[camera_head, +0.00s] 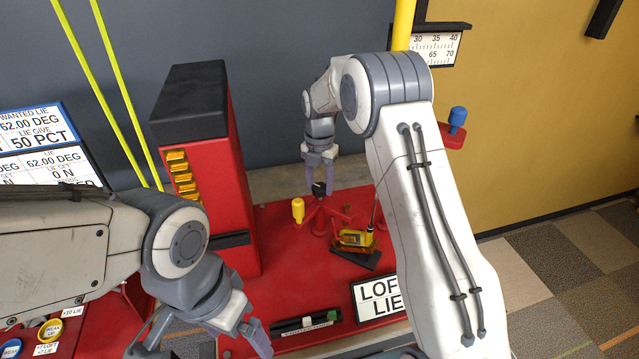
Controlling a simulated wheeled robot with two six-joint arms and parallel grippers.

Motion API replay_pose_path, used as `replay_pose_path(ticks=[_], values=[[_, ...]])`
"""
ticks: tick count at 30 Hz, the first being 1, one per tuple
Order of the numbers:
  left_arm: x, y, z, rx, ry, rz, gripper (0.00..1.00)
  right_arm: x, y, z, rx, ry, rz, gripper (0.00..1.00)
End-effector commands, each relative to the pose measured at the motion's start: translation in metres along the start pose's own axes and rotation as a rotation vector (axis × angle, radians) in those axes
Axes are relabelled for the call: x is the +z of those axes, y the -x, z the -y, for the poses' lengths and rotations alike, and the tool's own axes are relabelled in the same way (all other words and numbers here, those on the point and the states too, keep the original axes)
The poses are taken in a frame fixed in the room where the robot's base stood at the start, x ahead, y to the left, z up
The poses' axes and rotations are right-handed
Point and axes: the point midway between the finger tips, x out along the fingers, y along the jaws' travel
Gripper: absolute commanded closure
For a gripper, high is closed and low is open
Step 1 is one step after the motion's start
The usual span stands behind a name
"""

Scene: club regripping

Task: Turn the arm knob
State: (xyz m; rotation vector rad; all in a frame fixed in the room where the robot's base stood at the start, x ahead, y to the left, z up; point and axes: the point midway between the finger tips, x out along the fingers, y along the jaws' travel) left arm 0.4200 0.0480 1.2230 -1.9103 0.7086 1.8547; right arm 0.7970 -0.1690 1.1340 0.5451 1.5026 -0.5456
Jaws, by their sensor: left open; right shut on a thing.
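My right gripper (319,175) reaches down over the red machine bed. Its fingers are shut on a dark knob (319,189), which they partly cover. The knob sits on a red arm of the fixture (326,215). A yellow knob (298,210) stands upright just left of it, apart from the fingers. My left gripper (256,335) is low at the front, open and away from the knobs. Its fingers are only partly clear at the bottom of the view.
A red cabinet (208,175) with a black top stands left of the fixture. A blue knob (457,116) is behind my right arm.

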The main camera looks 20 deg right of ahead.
Motion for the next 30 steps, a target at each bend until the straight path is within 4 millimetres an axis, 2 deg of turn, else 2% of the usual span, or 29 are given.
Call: replay_pose_path(ticks=[4,5,6,7,16,20,23,30], values=[[0.0,0.0,0.0,0.0,0.0,0.0,0.06,0.002,0.003,-0.001,0.005,-0.001,0.007,1.0],[0.0,0.0,0.0,0.0,0.0,0.0,0.06,0.002,0.003,-0.001,0.005,-0.001,0.007,0.42],[0.0,0.0,0.0,0.0,0.0,0.0,0.06,0.002,0.003,-0.001,0.005,-0.001,0.007,0.27],[0.0,0.0,0.0,0.0,0.0,0.0,0.06,0.002,0.002,-0.001,0.004,-0.001,0.006,0.16],[0.0,0.0,0.0,0.0,0.0,0.0,0.06,0.001,0.001,0.0,0.002,-0.001,0.003,0.16],[0.0,-0.004,0.0,0.0,0.0,0.0,0.06,0.001,0.008,-0.001,0.003,-0.001,0.005,0.16],[0.001,-0.011,0.001,0.0,0.001,0.0,0.06,0.002,0.023,-0.001,0.006,-0.001,0.007,0.16],[0.001,-0.024,0.002,0.0,0.004,0.0,0.06,0.002,0.071,-0.001,0.006,-0.002,0.008,0.16]])
